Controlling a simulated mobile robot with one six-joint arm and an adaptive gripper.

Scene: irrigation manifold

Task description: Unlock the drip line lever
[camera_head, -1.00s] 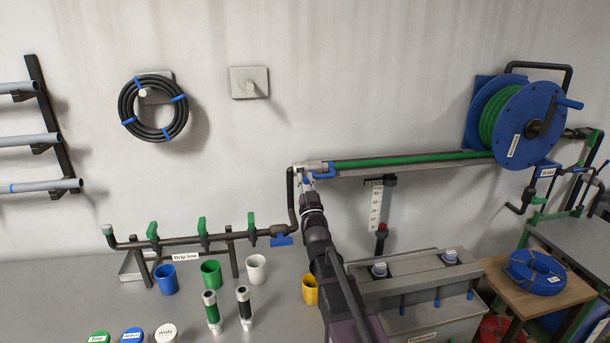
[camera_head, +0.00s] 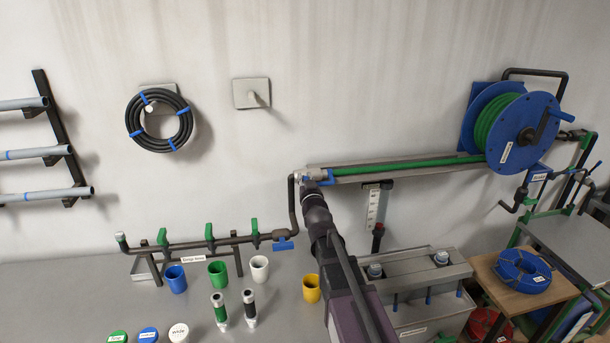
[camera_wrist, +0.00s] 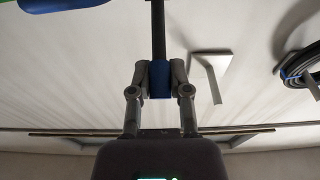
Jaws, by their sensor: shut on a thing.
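The drip line is a dark pipe manifold (camera_head: 190,243) at lower left in the head view. It has several green upright levers (camera_head: 209,231) and one blue lever (camera_head: 284,245) lying sideways at its right end. My gripper (camera_wrist: 160,82) is shut on a blue sleeve-like piece (camera_wrist: 160,70) on a dark rod (camera_wrist: 158,30) in the wrist view. In the head view my gripper (camera_head: 311,184) is at the pipe joint (camera_head: 316,172) at the left end of the green hose, above the manifold. A small blue handle (camera_head: 326,179) shows beside it. My wrist hides part of the joint.
A blue hose reel (camera_head: 515,130) hangs at the right. Blue, green, white and yellow cups (camera_head: 311,289) stand on the bench. A grey box (camera_head: 425,300) stands to the right of my arm. A black hose coil (camera_head: 160,120) and a wall plate (camera_head: 251,93) are on the wall.

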